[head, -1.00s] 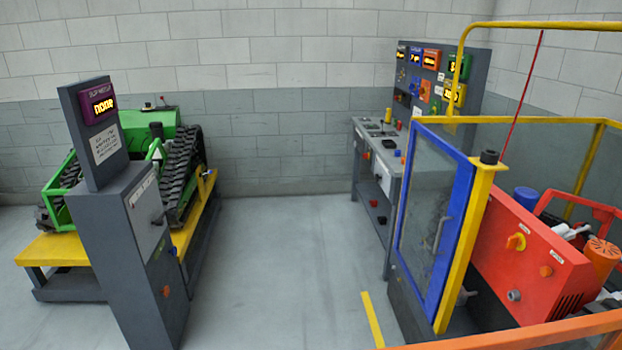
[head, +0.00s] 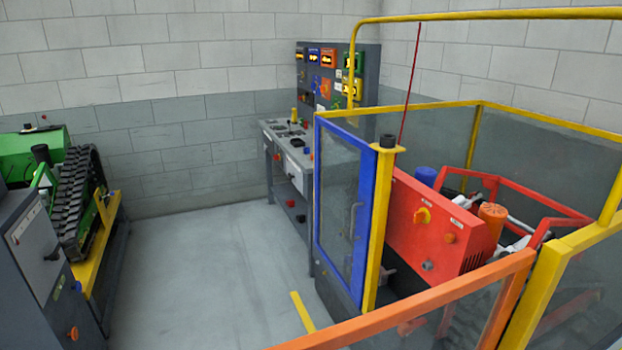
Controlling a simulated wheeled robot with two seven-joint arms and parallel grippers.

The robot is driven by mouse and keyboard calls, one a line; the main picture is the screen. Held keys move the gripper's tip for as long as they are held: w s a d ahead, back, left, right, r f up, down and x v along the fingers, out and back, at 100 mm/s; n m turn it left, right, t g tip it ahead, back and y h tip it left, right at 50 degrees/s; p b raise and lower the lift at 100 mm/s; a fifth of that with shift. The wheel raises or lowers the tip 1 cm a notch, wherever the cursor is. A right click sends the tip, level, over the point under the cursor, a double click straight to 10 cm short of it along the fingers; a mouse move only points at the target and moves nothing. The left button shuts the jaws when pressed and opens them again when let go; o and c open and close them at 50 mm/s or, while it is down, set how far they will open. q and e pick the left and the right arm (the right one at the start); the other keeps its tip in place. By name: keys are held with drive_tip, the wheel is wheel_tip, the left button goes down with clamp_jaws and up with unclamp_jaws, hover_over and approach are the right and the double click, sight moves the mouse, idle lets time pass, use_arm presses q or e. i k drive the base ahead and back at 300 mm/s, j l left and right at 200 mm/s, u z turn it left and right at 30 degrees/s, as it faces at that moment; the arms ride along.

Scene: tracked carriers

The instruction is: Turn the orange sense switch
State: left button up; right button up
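A grey control panel (head: 368,72) stands against the back wall with several lit displays and coloured controls. An orange control (head: 326,88) sits on its face below the displays; it is too small to tell its setting. No readable label shows which of these is the sense switch. Neither of my grippers is in view.
A glazed enclosure with a blue-framed door (head: 319,200), yellow posts and an orange rail (head: 420,300) fills the right. A grey console (head: 281,133) stands before the panel. A green tracked carrier (head: 30,150) and grey cabinet (head: 35,270) are left. The middle floor (head: 200,270) is clear.

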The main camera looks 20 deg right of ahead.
sight(420, 216)
drive_tip(key=j+u, duration=0.1)
drive_tip(key=u, duration=0.3)
drive_tip(key=j+u, duration=0.1)
drive_tip(key=u, duration=0.25)
drive_tip(key=i+j+z, duration=0.2)
drive_tip(key=i+j, duration=0.25)
drive_tip(key=j, duration=0.2)
drive_tip(key=i+j+z, duration=0.1)
drive_tip(key=j, duration=0.3)
drive_tip(key=i+z, duration=0.35)
drive_tip(key=i+j+z, duration=0.15)
drive_tip(key=i+z, duration=0.15)
drive_tip(key=i, duration=0.25)
drive_tip(key=i+j+z, duration=0.2)
drive_tip(key=i+z, duration=0.15)
drive_tip(key=i+l+z, duration=0.1)
drive_tip(key=i+z, duration=0.95)
